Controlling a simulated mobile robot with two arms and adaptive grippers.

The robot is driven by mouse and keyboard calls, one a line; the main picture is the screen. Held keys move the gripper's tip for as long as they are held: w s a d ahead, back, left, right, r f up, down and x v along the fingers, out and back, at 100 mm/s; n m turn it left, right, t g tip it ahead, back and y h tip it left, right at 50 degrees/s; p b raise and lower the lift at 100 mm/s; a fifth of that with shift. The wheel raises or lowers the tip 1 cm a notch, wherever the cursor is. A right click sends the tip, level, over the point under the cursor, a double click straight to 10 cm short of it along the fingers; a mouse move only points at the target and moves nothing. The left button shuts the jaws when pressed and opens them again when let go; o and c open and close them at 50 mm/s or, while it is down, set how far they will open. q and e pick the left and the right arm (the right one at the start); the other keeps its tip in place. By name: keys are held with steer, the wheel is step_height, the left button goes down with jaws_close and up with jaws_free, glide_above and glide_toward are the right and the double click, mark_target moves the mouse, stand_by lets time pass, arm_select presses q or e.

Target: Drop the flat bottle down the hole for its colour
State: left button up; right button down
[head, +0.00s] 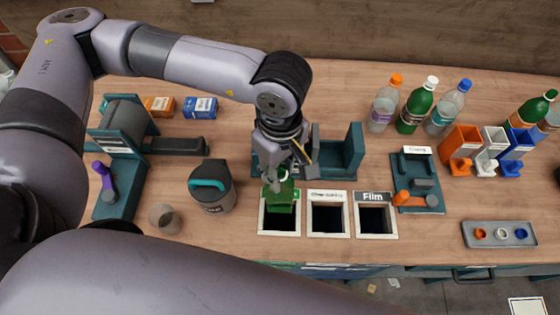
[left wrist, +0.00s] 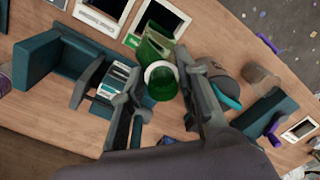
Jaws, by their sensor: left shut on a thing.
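The flat bottle (head: 281,200) is green. My left gripper (head: 279,178) is shut on it and holds it above the left hole (head: 279,226), with its lower part over the opening. In the left wrist view the green bottle (left wrist: 160,88), with a pale ring, lies between the fingers (left wrist: 165,108). The left hole's label is mostly hidden by the bottle; a green part shows at its edge. The middle hole (head: 328,219) has a pale label too small to read surely. The right hole (head: 376,220) is labelled "Film". My right gripper is not in view.
A dark canister with a teal handle (head: 211,188) and a clear cup (head: 164,218) stand left of the holes. A teal fixture (head: 354,150) stands behind them. A teal tool board (head: 418,185) and a grey tray (head: 500,234) lie right. Several bottles (head: 415,106) stand behind.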

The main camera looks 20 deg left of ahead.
arm_select(q)
step_height(320, 180, down, 8)
steer(key=b, duration=0.7)
steer(key=shift+f, duration=0.2)
steer(key=o, duration=1.2)
steer(key=shift+c, duration=0.2)
step_height(320, 180, up, 12)
steer(key=shift+w+r, duration=0.1)
steer(key=shift+w, duration=0.05)
